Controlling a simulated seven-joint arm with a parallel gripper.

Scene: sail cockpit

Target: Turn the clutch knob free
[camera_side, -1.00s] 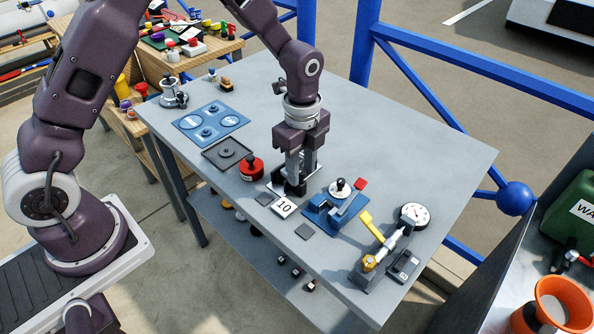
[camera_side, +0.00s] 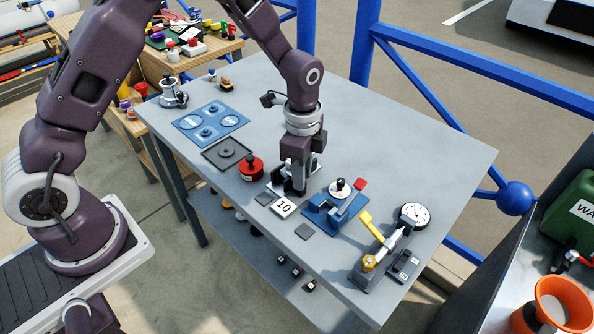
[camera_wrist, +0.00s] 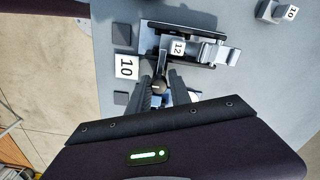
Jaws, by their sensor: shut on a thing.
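My gripper (camera_side: 297,190) points straight down over a small black and grey clutch fixture near the middle of the grey table. In the wrist view its two dark fingers (camera_wrist: 160,90) are shut on a small rounded knob (camera_wrist: 158,86), mostly hidden between the fingertips. In the side view the fingers hide much of the fixture.
A card marked 10 (camera_side: 283,207) lies by the fixture, with dark square pads nearby. The table's back right is clear.

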